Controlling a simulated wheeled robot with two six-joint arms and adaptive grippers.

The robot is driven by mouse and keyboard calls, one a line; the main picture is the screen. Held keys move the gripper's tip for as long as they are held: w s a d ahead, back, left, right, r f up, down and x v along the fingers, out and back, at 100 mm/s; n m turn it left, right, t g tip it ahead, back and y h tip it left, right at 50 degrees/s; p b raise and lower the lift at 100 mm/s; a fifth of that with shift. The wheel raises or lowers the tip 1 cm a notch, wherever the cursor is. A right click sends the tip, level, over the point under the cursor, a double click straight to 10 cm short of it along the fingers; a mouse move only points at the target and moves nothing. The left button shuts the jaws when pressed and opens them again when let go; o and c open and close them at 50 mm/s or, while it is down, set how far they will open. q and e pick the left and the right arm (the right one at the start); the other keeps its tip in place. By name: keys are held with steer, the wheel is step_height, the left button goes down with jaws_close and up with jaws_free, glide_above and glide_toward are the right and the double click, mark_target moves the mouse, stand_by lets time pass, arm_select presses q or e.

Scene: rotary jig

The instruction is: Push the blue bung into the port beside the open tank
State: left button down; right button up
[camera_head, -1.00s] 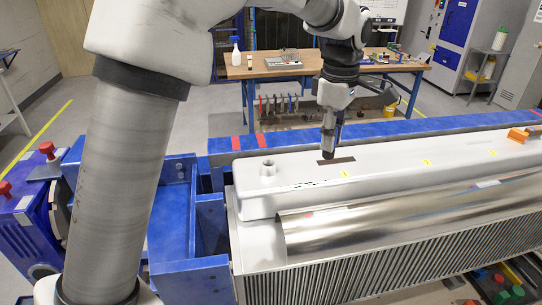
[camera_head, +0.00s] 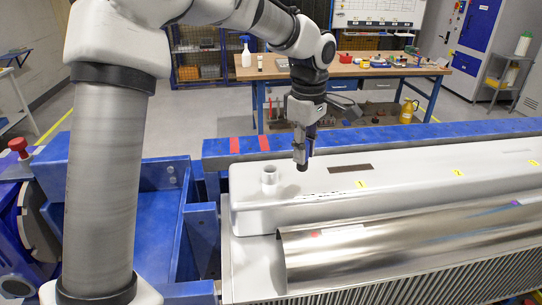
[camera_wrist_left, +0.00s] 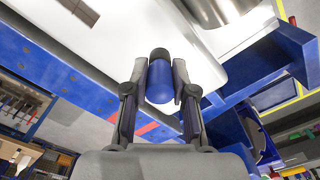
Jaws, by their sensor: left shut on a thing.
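My left gripper (camera_head: 302,150) is shut on the blue bung (camera_wrist_left: 159,82), a blue cylinder with a black end, held between its two fingers in the left wrist view. In the head view the gripper points down above the white tank (camera_head: 420,172), with a dark tip at its lower end. The port (camera_head: 270,178), a short white round neck on the tank's left end, stands just left of the gripper; the bung is apart from it. In the left wrist view I cannot make out the port. My right gripper is not in view.
A curved shiny metal sheet (camera_head: 400,240) lies along the tank's front. Blue frame beams (camera_head: 370,137) run behind and left of it. A dark rectangular patch (camera_head: 350,168) and yellow labels mark the tank top. A wooden workbench (camera_head: 345,70) stands behind.

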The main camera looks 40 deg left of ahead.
arm_select(q)
steer(key=s+a, duration=0.1)
steer(key=a, duration=0.1)
steer(key=s+a+p, duration=0.1)
steer(key=a, duration=0.1)
steer(key=s+a+p, duration=0.1)
steer(key=a, duration=0.2)
steer(key=shift+a+f, duration=0.1)
steer(key=shift+f, duration=0.25)
step_height(320, 180, down, 3)
steer(key=shift+r+p, duration=0.1)
steer(key=shift+p, duration=0.55)
steer(key=shift+f, duration=0.5)
steer(key=c, duration=0.9)
jaws_free()
steer(key=shift+c, duration=0.2)
steer(key=shift+r, duration=0.1)
steer(key=shift+r, duration=0.25)
step_height(320, 180, up, 12)
steer(key=b, duration=0.2)
steer(key=shift+f, duration=0.15)
